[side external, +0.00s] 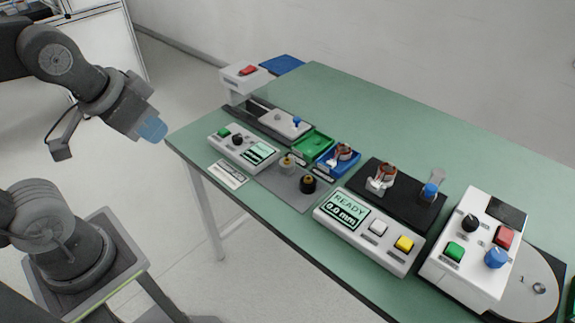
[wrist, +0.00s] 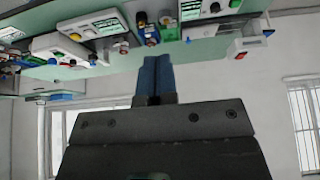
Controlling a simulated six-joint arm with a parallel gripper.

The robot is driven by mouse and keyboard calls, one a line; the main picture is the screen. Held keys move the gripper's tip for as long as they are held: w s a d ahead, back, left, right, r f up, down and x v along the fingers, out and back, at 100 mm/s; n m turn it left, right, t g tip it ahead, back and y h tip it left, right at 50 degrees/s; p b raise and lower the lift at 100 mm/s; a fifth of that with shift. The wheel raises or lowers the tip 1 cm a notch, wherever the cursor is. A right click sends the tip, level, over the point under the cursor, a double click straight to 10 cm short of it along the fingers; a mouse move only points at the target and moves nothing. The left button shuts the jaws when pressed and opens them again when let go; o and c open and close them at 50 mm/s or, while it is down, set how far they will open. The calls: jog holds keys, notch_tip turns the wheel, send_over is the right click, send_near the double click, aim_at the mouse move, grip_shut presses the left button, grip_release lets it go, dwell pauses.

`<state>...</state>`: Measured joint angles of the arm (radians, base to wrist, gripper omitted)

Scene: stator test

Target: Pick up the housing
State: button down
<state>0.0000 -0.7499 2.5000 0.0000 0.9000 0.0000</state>
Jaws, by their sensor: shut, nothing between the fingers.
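No part is marked as the housing, and I cannot tell for sure which one it is. A white part with a copper-coloured ring (side external: 383,178) stands on a black plate (side external: 413,213). A similar ringed part (side external: 343,153) sits in a blue tray (side external: 324,167). A clear cylinder (side external: 437,178) stands beside a blue knob-like piece at the black plate's right end. My gripper (side external: 152,128) is in the air off the table's left corner, far from these parts. Its blue fingers are together and empty; they also show in the wrist view (wrist: 152,75).
A green tray (side external: 312,144) adjoins the blue tray. A READY display box (side external: 368,230) lines the front edge. A button console (side external: 475,250) stands at right, another box (side external: 242,150) at left. The table's back strip (side external: 420,120) is clear.

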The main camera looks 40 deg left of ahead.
jog(key=c, duration=1.8)
grip_release()
jog(key=o, duration=1.3)
